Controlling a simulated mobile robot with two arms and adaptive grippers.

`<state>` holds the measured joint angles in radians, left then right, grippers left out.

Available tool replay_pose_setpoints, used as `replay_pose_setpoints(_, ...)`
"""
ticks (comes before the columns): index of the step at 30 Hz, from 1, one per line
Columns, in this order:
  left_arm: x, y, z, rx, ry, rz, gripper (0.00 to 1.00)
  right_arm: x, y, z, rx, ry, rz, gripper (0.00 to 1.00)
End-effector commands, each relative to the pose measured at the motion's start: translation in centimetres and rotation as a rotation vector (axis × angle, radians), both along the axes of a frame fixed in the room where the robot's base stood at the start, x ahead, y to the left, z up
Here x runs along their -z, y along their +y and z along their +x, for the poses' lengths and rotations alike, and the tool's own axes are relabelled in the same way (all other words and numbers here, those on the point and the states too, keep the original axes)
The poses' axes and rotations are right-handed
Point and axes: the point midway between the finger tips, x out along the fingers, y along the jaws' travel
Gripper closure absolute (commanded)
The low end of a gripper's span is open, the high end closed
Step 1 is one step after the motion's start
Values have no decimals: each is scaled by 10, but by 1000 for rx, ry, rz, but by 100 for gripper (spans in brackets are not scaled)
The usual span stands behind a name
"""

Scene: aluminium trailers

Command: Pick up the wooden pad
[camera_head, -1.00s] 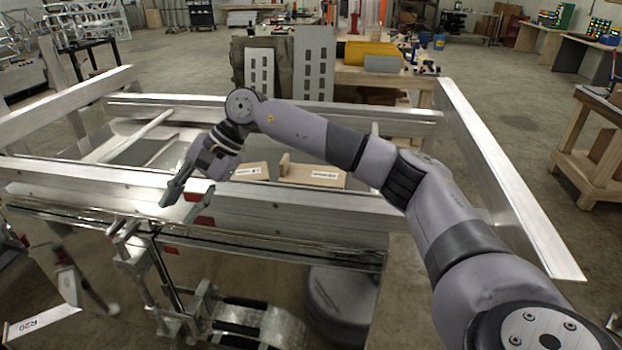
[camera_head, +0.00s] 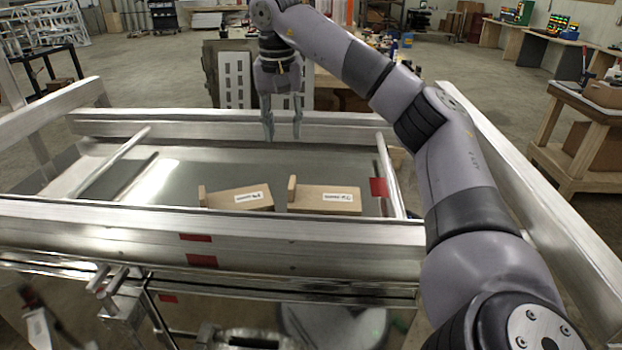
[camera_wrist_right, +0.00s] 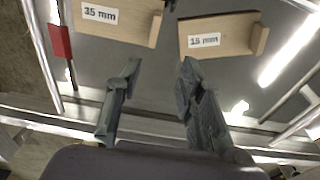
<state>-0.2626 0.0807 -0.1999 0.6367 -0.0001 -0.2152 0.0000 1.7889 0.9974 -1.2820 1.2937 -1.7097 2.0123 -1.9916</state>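Two wooden pads lie side by side inside the aluminium frame, each with a raised block at one end and a white label. The left pad (camera_head: 222,201) reads 15 mm in the right wrist view (camera_wrist_right: 235,42). The right pad (camera_head: 305,200) reads 35 mm in the wrist view (camera_wrist_right: 112,35). My right gripper (camera_head: 283,132) points down, open and empty, beyond the pads in the head view. In the wrist view its fingers (camera_wrist_right: 160,70) are spread apart, with both pads ahead of the fingertips and not touched. My left gripper is not in view.
The near aluminium beam (camera_head: 120,225) runs in front of the pads, and the far beam (camera_head: 180,123) behind them. A round bar (camera_head: 391,178) stands right of the pads, beside a red marker (camera_head: 378,187). The metal floor left of the pads is clear.

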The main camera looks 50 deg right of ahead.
Motion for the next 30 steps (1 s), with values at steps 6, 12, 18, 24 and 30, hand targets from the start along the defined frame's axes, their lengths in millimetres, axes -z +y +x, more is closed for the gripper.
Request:
replay_pose_setpoints(6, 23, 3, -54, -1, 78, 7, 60, 53, -4, 3, 0, 5, 3, 65)
replay_pose_setpoints(12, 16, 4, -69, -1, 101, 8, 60, 86, -8, 5, 0, 4, 0, 65)
replay_pose_setpoints(18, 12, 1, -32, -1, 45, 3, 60, 105, -9, 7, 0, -1, 2, 65)
replay_pose_setpoints(24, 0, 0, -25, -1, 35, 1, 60, 123, -13, 5, 1, 4, 1, 65)
replay_pose_setpoints(30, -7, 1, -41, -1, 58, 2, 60, 152, -15, 5, 1, 1, 2, 65)
